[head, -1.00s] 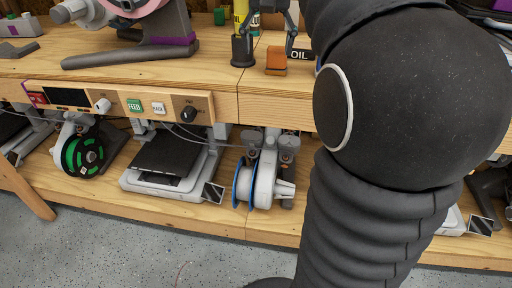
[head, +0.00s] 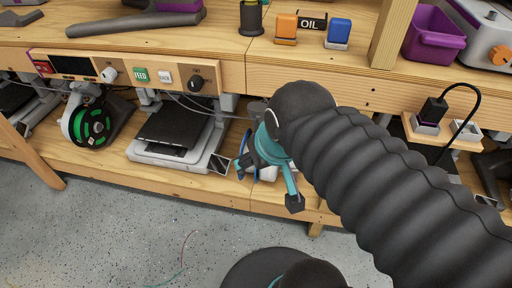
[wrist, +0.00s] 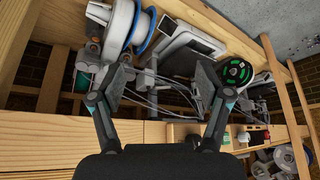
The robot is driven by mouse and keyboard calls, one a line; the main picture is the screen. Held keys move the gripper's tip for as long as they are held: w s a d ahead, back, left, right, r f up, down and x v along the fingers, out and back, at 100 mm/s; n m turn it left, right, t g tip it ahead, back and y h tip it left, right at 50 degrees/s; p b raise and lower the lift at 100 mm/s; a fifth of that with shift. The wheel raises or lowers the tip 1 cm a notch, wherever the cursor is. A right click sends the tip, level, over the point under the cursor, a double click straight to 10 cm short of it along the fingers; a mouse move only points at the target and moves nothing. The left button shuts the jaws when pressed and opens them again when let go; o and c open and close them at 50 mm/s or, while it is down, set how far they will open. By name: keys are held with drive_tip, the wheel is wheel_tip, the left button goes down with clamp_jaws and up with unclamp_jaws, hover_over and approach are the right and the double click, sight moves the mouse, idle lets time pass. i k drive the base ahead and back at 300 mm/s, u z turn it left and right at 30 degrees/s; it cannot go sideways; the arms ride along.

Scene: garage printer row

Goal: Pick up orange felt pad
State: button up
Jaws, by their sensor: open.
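An orange block-like piece (head: 286,27), which I take for the orange felt pad, stands on the bench top near its front edge in the head view. It is left of a similar blue piece (head: 338,32), in front of a black OIL label (head: 313,21). My gripper (wrist: 165,78) is open and empty in the wrist view, its two fingers wide apart. In the head view, one finger shows below the bench edge, in front of the lower shelf, well below and apart from the orange piece. The orange piece is not seen in the wrist view.
A wooden post (head: 390,35) and a purple bin (head: 434,36) stand to the right on the bench. A dark bottle (head: 250,17) is left of the orange piece. Below are a printer (head: 175,140), a green spool (head: 92,126) and a power outlet (head: 428,125) with a cable.

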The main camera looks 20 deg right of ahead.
sight(286, 23)
drive_tip(key=z, duration=2.4)
drive_tip(key=k, duration=0.85)
drive_tip(key=u, duration=1.8)
